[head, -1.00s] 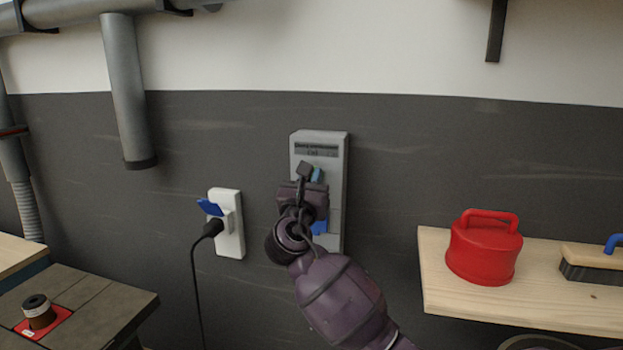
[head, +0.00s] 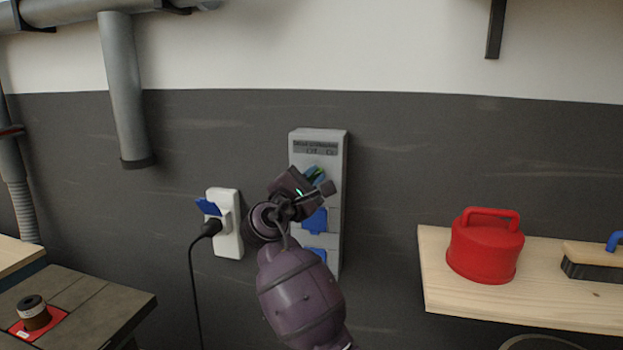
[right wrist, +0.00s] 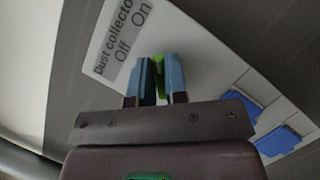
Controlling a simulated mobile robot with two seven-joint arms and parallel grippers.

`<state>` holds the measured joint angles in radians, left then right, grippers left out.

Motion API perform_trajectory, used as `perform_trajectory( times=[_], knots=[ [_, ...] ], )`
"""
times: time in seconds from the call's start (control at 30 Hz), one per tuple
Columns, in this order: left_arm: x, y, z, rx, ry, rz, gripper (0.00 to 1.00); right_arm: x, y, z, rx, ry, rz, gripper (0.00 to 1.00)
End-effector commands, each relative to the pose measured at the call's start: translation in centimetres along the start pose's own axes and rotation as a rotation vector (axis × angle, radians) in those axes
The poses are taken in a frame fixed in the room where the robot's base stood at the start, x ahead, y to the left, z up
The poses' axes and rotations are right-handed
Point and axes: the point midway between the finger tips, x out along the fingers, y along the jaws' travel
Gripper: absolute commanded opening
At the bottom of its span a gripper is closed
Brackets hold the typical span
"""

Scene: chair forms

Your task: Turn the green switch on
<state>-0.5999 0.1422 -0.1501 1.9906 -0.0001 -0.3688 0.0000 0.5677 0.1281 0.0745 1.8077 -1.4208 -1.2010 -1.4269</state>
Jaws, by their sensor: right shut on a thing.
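The green switch (head: 317,173) sits on the upper part of a grey wall box (head: 334,215), under a label. In the right wrist view the green switch (right wrist: 158,68) is between the two blue-grey fingers, and the label reads "Dust collector", "Off" and "On". My right gripper (head: 314,176) is shut on the switch and rolled at an angle to the box; it also shows in the right wrist view (right wrist: 157,82). The fingers partly hide the switch, so I cannot tell which word it points at. My left gripper is not in view.
Blue socket covers (head: 315,222) are below the switch on the box. A white socket (head: 228,240) with a black plug is to the left. A wooden shelf (head: 440,290) at right holds a red canister (head: 484,248) and a brush (head: 592,262).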

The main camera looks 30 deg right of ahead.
Motion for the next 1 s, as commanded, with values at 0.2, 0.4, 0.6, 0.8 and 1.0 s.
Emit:
perform_trajectory(
  times=[0.2, 0.4, 0.6, 0.8, 1.0],
  knots=[
    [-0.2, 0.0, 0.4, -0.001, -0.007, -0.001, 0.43, -0.1, -0.1, -0.1, 0.192, 0.003, -0.083, 0.0],
    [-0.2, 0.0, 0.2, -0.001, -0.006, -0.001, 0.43, 0.0, -0.1, -0.1, 0.361, 0.002, -0.152, 0.0],
    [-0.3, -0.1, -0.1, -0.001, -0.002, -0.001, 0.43, -0.1, -0.2, -0.1, 0.505, 0.001, -0.212, 0.0],
    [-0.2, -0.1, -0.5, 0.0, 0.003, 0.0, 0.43, 0.0, -0.3, -0.1, 0.61, 0.002, -0.255, 0.0],
    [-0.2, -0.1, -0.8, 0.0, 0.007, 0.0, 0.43, -0.1, -0.4, -0.2, 0.67, 0.002, -0.28, 0.0]
  ],
)
